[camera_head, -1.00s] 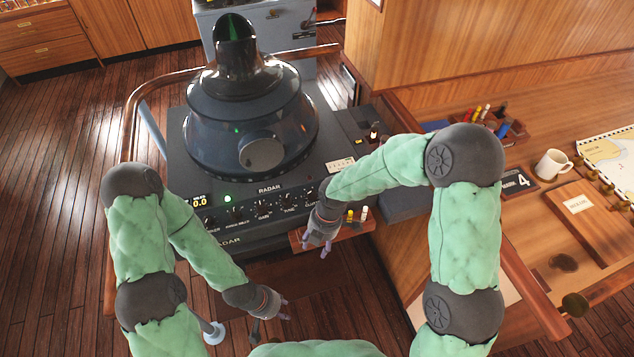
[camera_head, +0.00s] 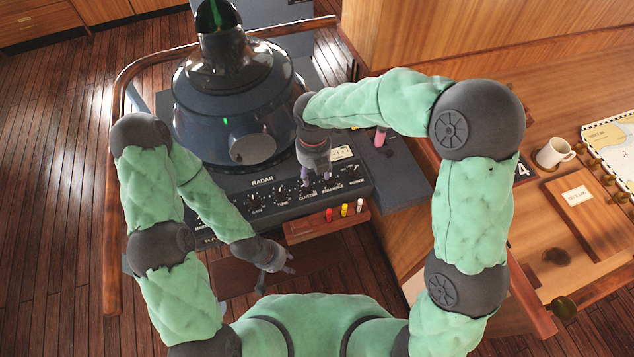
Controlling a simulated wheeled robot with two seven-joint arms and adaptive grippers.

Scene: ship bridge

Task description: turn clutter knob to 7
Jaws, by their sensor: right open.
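The radar console panel (camera_head: 264,181) carries a row of small dark knobs with white labels. The clutter label (camera_head: 308,195) shows toward the right part of the row. My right gripper (camera_head: 306,180) is open and points down just above the clutter knob, and its fingers partly hide that knob. I cannot tell whether they touch it or read its setting. The tune knob (camera_head: 281,192) is just to the left. My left gripper (camera_head: 284,268) hangs low in front of the console, apart from it; its jaws are too small to read.
The dark radar hood (camera_head: 236,110) rises behind the knobs. Red, yellow and white markers (camera_head: 344,210) stand in a wooden tray below the panel. A wooden rail (camera_head: 119,110) borders the console's left side.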

